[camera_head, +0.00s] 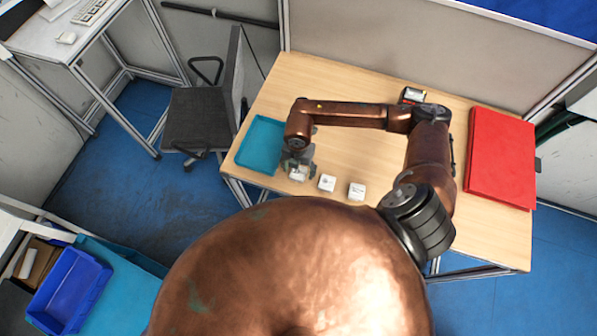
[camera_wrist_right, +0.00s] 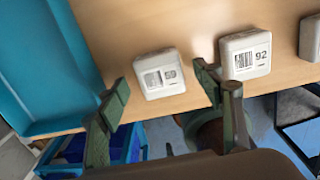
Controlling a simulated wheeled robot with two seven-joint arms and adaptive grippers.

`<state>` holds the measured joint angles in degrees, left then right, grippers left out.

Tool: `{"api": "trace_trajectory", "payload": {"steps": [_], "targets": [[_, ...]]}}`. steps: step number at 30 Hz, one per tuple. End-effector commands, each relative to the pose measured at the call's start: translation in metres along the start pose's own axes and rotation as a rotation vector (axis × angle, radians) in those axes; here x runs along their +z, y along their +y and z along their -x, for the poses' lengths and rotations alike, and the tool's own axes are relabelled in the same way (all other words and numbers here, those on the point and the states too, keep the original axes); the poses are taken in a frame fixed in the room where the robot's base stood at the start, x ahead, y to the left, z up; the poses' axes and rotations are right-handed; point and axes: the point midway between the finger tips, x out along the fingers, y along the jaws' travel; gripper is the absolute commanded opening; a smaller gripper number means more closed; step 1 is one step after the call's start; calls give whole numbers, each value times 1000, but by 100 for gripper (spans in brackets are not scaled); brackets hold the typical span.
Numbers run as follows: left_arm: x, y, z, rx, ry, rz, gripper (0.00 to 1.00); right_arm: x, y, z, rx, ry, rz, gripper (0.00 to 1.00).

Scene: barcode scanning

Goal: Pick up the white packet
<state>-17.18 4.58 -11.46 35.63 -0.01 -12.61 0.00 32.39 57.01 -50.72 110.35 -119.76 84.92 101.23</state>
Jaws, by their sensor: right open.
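Three white packets with printed labels stand in a row near the table's front edge. The left packet (camera_head: 298,175) is partly under my right gripper (camera_head: 297,163). In the right wrist view this packet (camera_wrist_right: 160,73), marked 59, shows just beyond and between the open fingers (camera_wrist_right: 162,86), which do not visibly grip it. The middle packet (camera_head: 327,183) also shows in the wrist view (camera_wrist_right: 246,53), marked 92, to the right of the right finger. The right packet (camera_head: 357,191) is cut off at the wrist view's edge (camera_wrist_right: 312,38). My left gripper is not in view.
A teal tray (camera_head: 262,140) lies left of the packets, close to my right gripper. A red box-like object (camera_head: 502,155) lies at the table's right, and a small dark device (camera_head: 412,95) at the back. The table (camera_head: 350,85) is otherwise mostly clear.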

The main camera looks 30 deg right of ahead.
Motion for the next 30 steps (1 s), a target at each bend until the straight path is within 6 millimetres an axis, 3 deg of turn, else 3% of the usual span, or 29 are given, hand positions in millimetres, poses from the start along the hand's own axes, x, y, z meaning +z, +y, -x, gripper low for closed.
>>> {"api": "trace_trajectory", "payload": {"steps": [9,30], "targets": [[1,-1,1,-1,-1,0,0,0,0,-7,0,0,1,61],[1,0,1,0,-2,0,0,0,0,-7,0,1,1,13]]}}
